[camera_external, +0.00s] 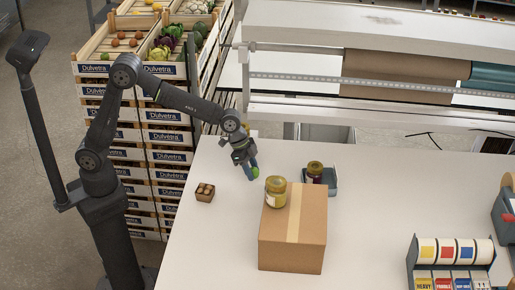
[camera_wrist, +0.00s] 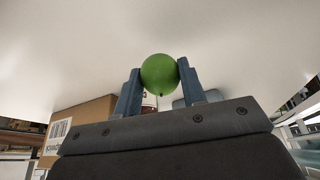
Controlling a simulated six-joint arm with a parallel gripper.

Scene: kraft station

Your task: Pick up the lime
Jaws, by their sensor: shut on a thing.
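The lime (camera_wrist: 160,74) is round and green and sits between the two blue fingers of my gripper (camera_wrist: 160,84) in the wrist view. Both fingers touch its sides, and the gripper is shut on it. In the external view my gripper (camera_external: 251,171) hangs over the left part of the white table (camera_external: 215,240), behind and left of the cardboard box. The lime (camera_external: 256,172) shows there as a small green patch at the fingertips. I cannot tell how high it is above the table.
A small brown carton (camera_external: 205,192) lies to the left. A label dispenser (camera_external: 450,262) stands front right. Stacked produce crates (camera_external: 165,135) rise beyond the table's left edge.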

